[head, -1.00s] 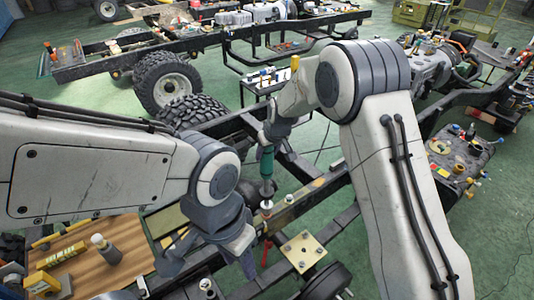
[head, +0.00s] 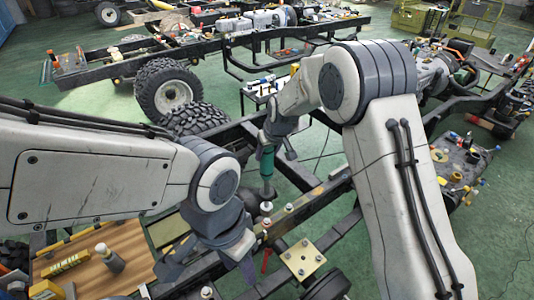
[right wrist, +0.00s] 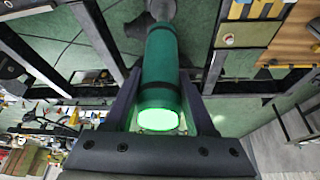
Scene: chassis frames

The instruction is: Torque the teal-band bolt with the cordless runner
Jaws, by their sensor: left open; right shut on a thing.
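The cordless runner, a green cylinder (head: 267,160), hangs roughly upright above the black chassis rail, nose down. No teal band is clear to me. My left gripper (head: 208,268) is open and empty, lower left of the bolts.
A yellow plate with bolts (head: 302,258) lies on the frame to the right, near a red object (head: 266,260). A wooden board (head: 85,272) with a bottle (head: 108,257) is at lower left. Tires and a second chassis stand behind. A cluttered bench is at right.

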